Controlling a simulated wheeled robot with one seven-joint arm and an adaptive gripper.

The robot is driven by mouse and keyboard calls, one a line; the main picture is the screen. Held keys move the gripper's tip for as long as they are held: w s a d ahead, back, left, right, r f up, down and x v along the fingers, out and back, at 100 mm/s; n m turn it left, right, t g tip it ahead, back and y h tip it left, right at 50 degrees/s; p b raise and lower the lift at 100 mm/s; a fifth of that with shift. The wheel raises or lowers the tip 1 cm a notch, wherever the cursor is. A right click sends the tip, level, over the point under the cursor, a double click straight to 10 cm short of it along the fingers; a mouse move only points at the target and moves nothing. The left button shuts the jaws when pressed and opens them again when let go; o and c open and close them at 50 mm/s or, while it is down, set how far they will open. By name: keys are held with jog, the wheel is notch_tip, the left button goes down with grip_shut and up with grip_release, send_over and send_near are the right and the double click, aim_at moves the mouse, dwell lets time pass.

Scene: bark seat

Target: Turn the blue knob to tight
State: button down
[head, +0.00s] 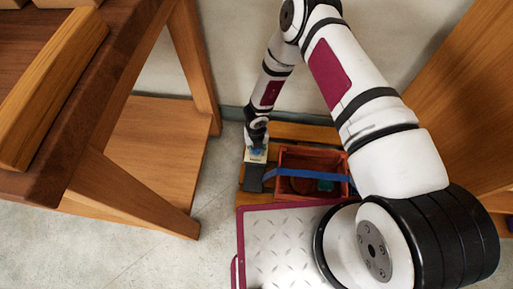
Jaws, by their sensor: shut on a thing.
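The blue knob (258,148) sits low in the middle of the head view, on a small cream plate (257,157). My gripper (257,145) points down from above and is shut on the blue knob. The fingers and wrist hide most of the knob. Its turn angle and any marks on the plate are too small to tell.
A red crate (322,157) with a blue strap (315,177) across it stands just right of the plate. A dark grey block (254,178) lies in front of the plate. Wooden slats (300,131) lie beneath. A wooden table (85,120) stands left, a pale wall behind.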

jog(key=m+p, duration=0.1)
jog(key=m, duration=0.4)
jog(key=shift+m, duration=0.3)
jog(key=shift+m+p, duration=1.2)
jog(key=shift+m, duration=1)
jog(key=c, duration=1.3)
grip_release()
jog(key=shift+r, duration=0.1)
notch_tip(320, 180, up, 12)
jog(key=shift+f, duration=0.1)
jog(key=shift+w, duration=0.1)
